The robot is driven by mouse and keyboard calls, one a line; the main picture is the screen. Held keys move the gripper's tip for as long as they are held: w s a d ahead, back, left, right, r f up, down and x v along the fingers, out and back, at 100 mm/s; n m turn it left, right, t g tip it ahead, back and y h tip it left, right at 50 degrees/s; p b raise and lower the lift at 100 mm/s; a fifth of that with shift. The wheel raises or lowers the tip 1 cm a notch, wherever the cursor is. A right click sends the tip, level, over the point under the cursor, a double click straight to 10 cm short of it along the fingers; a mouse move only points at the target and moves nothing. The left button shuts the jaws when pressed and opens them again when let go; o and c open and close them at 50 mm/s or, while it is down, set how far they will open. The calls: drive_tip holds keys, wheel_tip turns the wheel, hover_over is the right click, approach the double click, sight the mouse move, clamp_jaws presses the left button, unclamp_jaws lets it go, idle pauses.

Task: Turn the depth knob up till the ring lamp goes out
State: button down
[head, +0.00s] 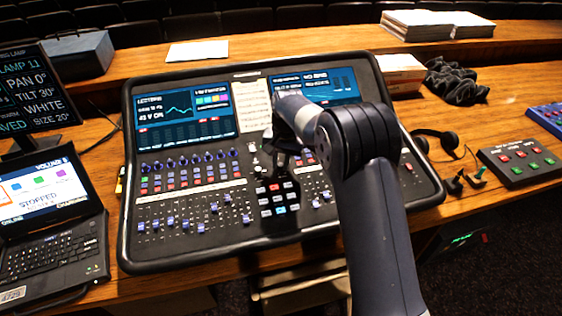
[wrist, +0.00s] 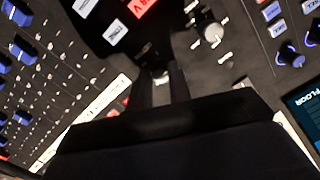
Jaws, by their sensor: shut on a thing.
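The mixing desk (head: 127,200) stands on the wooden table, with my gripper (head: 272,172) reaching down to its middle. In the wrist view my gripper (wrist: 160,88) has its two dark fingers shut at the panel. A small pale bit of the depth knob (wrist: 161,76) shows between the fingertips; the rest is hidden, and I read no label for it. A separate grey knob (wrist: 213,33) stands to the right of the fingers. I cannot make out the ring lamp in either view.
Fader caps (wrist: 18,52) and blue knobs (wrist: 290,55) lie around the fingers. A block of lit buttons (head: 278,198) is close to my gripper. A laptop (head: 50,220) is at left; a headset (head: 440,140) and a button box (head: 518,160) are at right.

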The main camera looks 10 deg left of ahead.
idle(0.3)
drive_tip(key=c, duration=1.3)
unclamp_jaws()
wheel_tip(320, 180, up, 11)
drive_tip(key=b, duration=0.1)
drive_tip(key=shift+d, duration=0.45)
drive_tip(key=shift+f, duration=0.2)
drive_tip(key=f, duration=0.7)
drive_tip(key=a+f+p, duration=0.1)
drive_tip(key=f, duration=0.2)
drive_tip(key=shift+f, duration=0.35)
drive_tip(key=shift+r, duration=0.1)
